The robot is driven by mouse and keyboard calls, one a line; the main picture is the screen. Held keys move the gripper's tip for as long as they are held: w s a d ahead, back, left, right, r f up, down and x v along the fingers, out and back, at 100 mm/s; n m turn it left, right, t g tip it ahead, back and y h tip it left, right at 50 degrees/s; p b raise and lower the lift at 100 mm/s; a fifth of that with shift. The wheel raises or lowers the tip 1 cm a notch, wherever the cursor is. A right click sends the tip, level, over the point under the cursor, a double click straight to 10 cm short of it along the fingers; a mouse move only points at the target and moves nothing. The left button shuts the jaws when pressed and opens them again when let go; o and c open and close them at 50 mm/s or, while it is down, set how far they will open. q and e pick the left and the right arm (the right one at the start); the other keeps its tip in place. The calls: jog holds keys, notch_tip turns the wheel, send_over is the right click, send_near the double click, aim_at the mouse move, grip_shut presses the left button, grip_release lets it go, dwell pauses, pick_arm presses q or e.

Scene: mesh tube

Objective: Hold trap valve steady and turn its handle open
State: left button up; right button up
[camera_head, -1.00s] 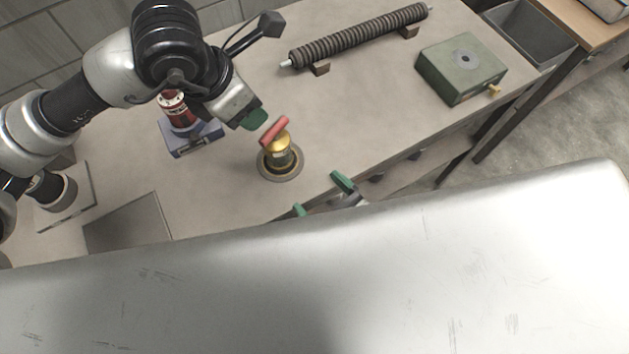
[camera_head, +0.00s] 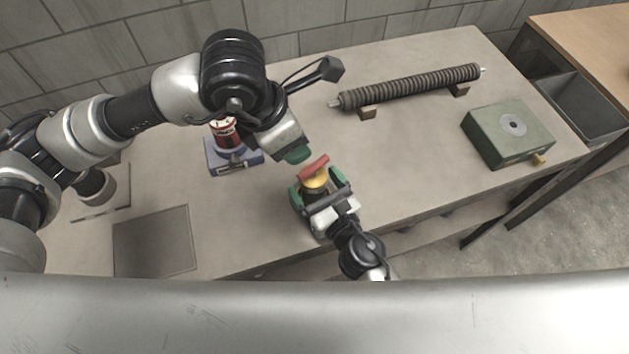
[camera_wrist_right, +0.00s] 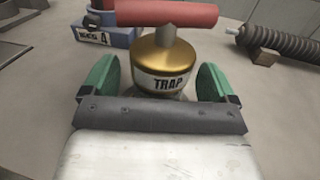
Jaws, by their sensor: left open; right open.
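The trap valve (camera_head: 315,181) has a gold body and a red bar handle (camera_head: 313,167) on top; it stands on the bench. In the right wrist view its gold body (camera_wrist_right: 165,65) bears the label "TRAP", and the red handle (camera_wrist_right: 165,13) lies crosswise above. My right gripper (camera_head: 319,190) is open, with its green fingers on both sides of the valve body; in the wrist view (camera_wrist_right: 160,85) gaps show beside the body. My left gripper (camera_head: 296,155) is open, just above and left of the red handle. Its fingers are partly hidden by its own housing.
A ribbed rod (camera_head: 410,87) on blocks lies at the back. A green box (camera_head: 508,133) sits at right. A flat grey plate (camera_head: 153,243) lies at front left.

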jog(key=shift+w+a, duration=0.15)
jog(key=shift+w, duration=0.15)
jog(key=shift+c, duration=0.4)
